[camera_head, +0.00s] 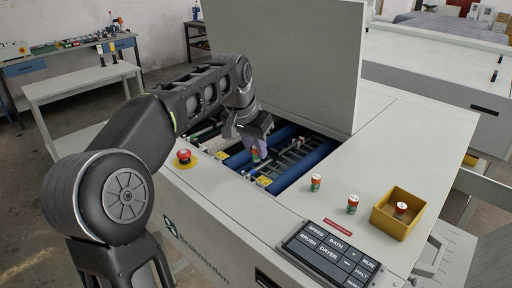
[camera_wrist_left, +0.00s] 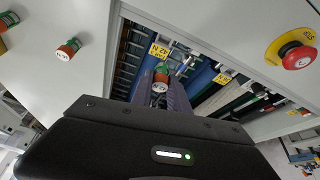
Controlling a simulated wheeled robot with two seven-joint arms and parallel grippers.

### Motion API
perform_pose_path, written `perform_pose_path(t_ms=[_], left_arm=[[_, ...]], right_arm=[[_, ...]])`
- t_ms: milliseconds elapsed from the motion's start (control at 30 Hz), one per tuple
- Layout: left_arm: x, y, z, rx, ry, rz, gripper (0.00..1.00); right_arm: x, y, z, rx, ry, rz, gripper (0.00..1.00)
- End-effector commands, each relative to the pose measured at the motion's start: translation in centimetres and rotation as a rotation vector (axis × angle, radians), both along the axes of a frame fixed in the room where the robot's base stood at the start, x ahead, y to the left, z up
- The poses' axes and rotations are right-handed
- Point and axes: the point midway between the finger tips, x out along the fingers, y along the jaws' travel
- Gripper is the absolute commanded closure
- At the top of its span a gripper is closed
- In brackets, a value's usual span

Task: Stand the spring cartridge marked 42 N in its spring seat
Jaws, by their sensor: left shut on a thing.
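My left gripper (camera_head: 259,144) reaches down into the open bay of the machine, its purple fingers shut on a green and orange-red spring cartridge (camera_head: 255,154). In the left wrist view the held cartridge (camera_wrist_left: 162,77) shows between the fingers with a pale end; its marking is too small to read. A yellow label reading 42 N (camera_wrist_left: 159,51) is on the bay's edge, close to the held cartridge in the picture. The spring seat itself is not clearly visible, and I cannot tell whether the cartridge touches it. My right gripper is not in view.
Two more cartridges stand on the deck (camera_head: 316,183) (camera_head: 352,204), and another is in a yellow bin (camera_head: 383,221). A second yellow label (camera_wrist_left: 222,78) marks the bay edge. Blue rollers (camera_head: 309,163) fill the bay. The raised lid (camera_head: 290,60) stands behind; a red emergency button (camera_head: 184,156) is at left.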

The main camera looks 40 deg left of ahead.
Motion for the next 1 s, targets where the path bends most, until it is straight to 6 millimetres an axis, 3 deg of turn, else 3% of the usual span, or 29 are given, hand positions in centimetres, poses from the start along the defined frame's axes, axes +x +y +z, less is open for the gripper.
perform_pose_path(t_ms=[1000], left_arm=[[0.0,0.0,-8.0,0.000,0.000,0.001,1.00]], right_arm=[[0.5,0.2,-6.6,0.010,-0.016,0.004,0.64]])
